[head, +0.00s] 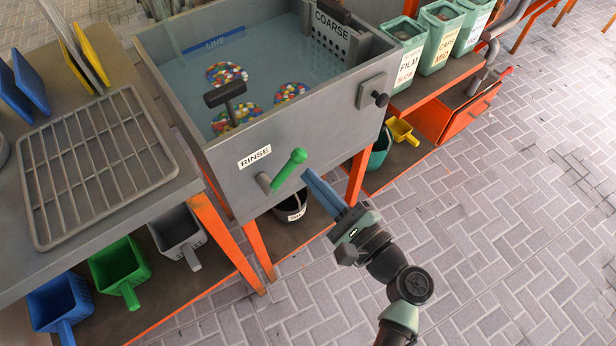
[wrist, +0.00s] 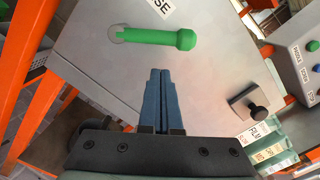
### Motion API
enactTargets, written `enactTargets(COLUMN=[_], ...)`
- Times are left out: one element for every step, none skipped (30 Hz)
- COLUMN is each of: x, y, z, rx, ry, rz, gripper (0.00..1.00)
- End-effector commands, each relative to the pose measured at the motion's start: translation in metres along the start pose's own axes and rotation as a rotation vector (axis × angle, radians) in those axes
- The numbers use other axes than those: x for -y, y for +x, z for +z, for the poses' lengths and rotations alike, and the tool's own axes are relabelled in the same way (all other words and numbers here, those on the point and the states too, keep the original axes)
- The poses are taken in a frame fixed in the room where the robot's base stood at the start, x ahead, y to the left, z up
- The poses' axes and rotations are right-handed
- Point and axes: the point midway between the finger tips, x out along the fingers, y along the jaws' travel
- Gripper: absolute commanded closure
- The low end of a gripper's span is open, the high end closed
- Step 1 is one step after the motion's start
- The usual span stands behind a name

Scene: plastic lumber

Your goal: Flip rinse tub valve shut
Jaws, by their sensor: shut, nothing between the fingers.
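The rinse tub (head: 285,133) is a grey box of water with a RINSE label (head: 254,157) on its front wall. Its valve has a green lever (head: 290,168) on a grey stub below the label; in the head view the lever slants up and to the right. In the wrist view the green lever (wrist: 155,37) lies across the top of the picture, ahead of the fingertips. My gripper (head: 308,174) is shut and empty, with its blue fingers close to the right of the lever's free end. The closed fingers (wrist: 158,72) look apart from the lever in the wrist view.
A dark knob (head: 380,98) sticks out of the tub's front wall to the right. A dark bucket (head: 291,207) stands under the tub between orange legs. A drying rack (head: 95,165) lies on the left counter. Open tiled floor (head: 480,240) is at right.

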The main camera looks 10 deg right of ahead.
Motion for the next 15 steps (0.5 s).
enactTargets(x=[0.000,0.000,0.000,0.000,0.000,0.000,0.000,0.000,0.000,0.000,0.000,0.000,0.000,0.000,0.000], y=[0.002,0.002,0.003,0.004,0.004,0.004,0.005,0.005,0.005,0.005,0.005,0.005,0.005,0.005,0.005], z=[0.008,0.011,0.014,0.016,0.018,0.019,0.020,0.021,0.021,0.021,0.021,0.021,0.021,0.021,0.021], rx=[0.002,0.002,0.002,0.001,0.001,0.001,0.001,0.001,0.001,0.001,0.001,0.001,0.001,0.001,0.001], ry=[-0.001,-0.001,0.000,0.000,0.000,-0.001,-0.001,-0.001,0.000,0.000,0.000,0.000,0.000,0.000,0.000], rz=[0.002,0.002,0.001,0.001,0.001,0.001,0.001,0.001,0.001,0.001,0.001,0.001,0.001,0.001,0.001], gripper=[1.00,1.00,1.00,1.00,1.00,1.00,1.00,1.00,1.00,1.00,1.00,1.00,1.00,1.00,1.00])
